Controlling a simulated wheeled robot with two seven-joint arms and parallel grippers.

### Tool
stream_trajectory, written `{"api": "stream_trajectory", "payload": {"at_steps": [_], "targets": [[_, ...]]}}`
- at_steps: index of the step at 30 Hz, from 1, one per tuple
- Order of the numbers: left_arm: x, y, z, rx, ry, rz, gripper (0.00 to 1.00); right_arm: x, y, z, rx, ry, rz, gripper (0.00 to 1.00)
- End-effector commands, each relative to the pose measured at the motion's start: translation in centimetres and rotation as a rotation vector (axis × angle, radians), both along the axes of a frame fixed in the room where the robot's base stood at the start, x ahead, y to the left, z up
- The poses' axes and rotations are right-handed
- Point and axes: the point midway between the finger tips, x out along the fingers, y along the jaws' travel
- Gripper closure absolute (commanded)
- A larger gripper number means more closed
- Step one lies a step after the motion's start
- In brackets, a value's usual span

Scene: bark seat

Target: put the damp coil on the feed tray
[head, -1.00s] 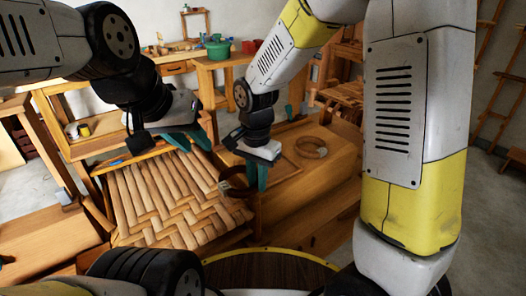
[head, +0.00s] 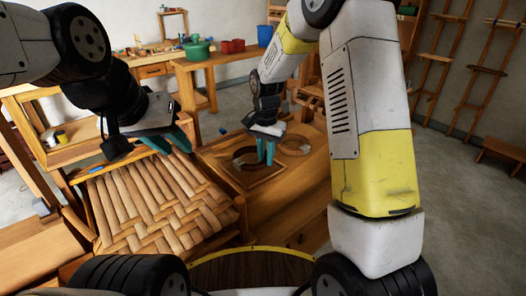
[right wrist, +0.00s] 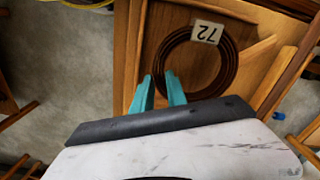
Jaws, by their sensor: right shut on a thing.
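The dark brown damp coil (head: 240,163) is at the feed tray (head: 256,183), a shallow wooden frame on the bench. My right gripper (head: 265,158) points down over the tray and is shut on the coil's edge. In the right wrist view the ring-shaped coil (right wrist: 229,75) carries a pale tag reading 72 (right wrist: 207,32) and lies within the outline of the tray. Whether it touches the tray floor I cannot tell. My left gripper (head: 172,146) is empty, its teal fingers apart, above the far edge of the woven seat (head: 160,200).
A lighter coil (head: 297,145) lies on the bench just right of the held one. A workbench with a green basin (head: 196,50), red pots and a blue container stands behind. Ladder-like racks (head: 478,75) lean at the right. Floor between is clear.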

Motion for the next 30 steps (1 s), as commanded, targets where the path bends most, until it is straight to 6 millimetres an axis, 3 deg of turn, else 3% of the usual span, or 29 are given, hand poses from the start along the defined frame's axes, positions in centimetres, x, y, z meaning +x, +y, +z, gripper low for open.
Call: {"api": "stream_trajectory", "payload": {"at_steps": [4, 14, 15, 17, 26, 30], "targets": [[0.0, 0.0, 0.0, 0.000, 0.000, 0.000, 0.71, -0.1, 0.0, -2.0, -0.001, 0.003, -0.001, 1.00], [0.0, 0.0, 0.0, 0.000, 0.000, 0.000, 0.71, -0.1, 0.0, -2.3, 0.000, 0.001, -0.001, 1.00], [0.0, 0.0, 0.0, 0.000, 0.000, 0.000, 0.71, -0.1, 0.0, -2.4, 0.000, 0.001, -0.001, 0.80], [0.0, 0.0, 0.0, 0.000, 0.000, 0.000, 0.71, -0.1, 0.0, -2.3, 0.000, 0.000, -0.001, 0.73], [0.0, 0.0, 0.0, 0.000, 0.000, 0.000, 0.71, 0.0, 0.0, -2.2, 0.000, 0.000, -0.001, 0.73], [0.0, 0.0, 0.0, 0.000, 0.000, 0.000, 0.71, 0.0, 0.0, -1.1, 0.001, -0.003, -0.001, 0.73]]}}
